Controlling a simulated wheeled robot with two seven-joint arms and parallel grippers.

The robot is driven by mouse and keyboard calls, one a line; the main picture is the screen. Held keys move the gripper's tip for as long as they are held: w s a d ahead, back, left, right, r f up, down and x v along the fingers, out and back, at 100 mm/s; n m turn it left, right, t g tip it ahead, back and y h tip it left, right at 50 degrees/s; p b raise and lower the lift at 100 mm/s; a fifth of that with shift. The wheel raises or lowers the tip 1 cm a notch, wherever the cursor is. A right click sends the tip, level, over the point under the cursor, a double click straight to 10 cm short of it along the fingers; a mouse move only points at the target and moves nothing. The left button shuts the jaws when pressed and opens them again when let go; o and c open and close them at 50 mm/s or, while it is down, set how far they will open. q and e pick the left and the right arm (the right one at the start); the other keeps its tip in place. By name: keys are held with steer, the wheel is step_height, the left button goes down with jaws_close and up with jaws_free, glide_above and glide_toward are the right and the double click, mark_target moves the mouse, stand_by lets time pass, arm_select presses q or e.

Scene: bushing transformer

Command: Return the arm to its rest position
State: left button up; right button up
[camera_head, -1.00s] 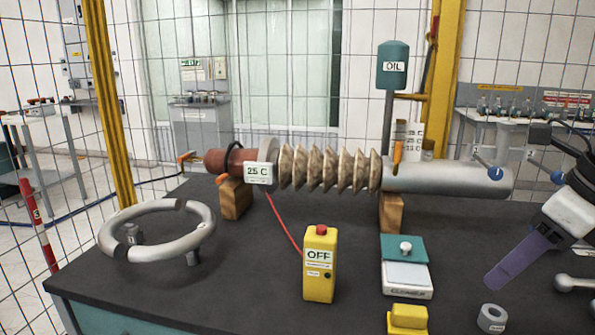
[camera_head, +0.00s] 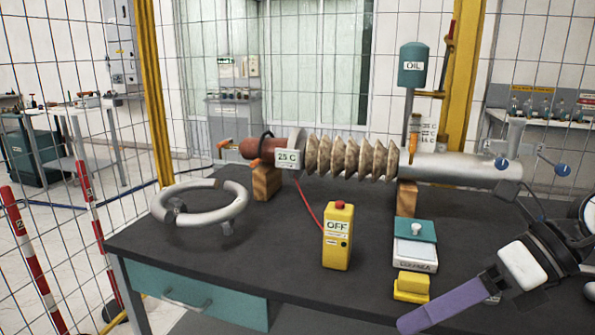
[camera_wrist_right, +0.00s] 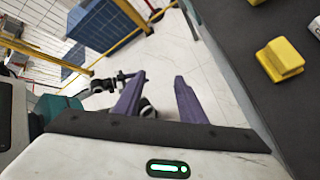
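My right gripper (camera_head: 403,325) comes in at the lower right of the head view, its purple fingers pointing left and down past the table's front edge. In the right wrist view the gripper (camera_wrist_right: 158,78) has its two purple fingers apart, with nothing but pale floor between them. My left gripper is not in the head view. The transformer bushing (camera_head: 350,158), with its ribbed middle and silver tube, lies on wooden blocks on the dark table (camera_head: 290,225).
A yellow OFF box (camera_head: 337,250), a small scale (camera_head: 415,256) and a yellow block (camera_head: 411,287) stand near the right gripper. The yellow block also shows in the right wrist view (camera_wrist_right: 281,60). A grey ring (camera_head: 240,205) sits at left. A wire fence (camera_head: 150,100) stands behind.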

steer(key=a+r+m+t+y, duration=0.1)
steer(key=a+m+t+y, duration=0.1)
steer(key=a+m+y, duration=0.6)
steer(key=w+d+f+m+t+h, duration=0.1)
steer(key=w+f+m+t+h, duration=0.25)
steer(key=f+m+t, duration=0.55)
steer(key=w+d+f+m+t+h, duration=0.2)
steer(key=f+m+t+h, duration=0.3)
steer(key=m, duration=0.7)
steer(key=s+f+m+g+h, duration=0.2)
steer(key=s+f, duration=0.4)
steer(key=f, duration=0.3)
steer(key=s+f+m+g+h, duration=0.2)
steer(key=s+f+m+g, duration=0.2)
steer(key=f, duration=0.4)
steer(key=s+f+m+g+h, duration=0.2)
steer(key=s+f+m+g, duration=0.1)
steer(key=s+f, duration=0.5)
steer(key=shift+d+f+m+g, duration=0.15)
steer(key=shift+f+m+g, duration=0.15)
steer(key=shift+f+m, duration=0.55)
steer(key=shift+r, duration=0.1)
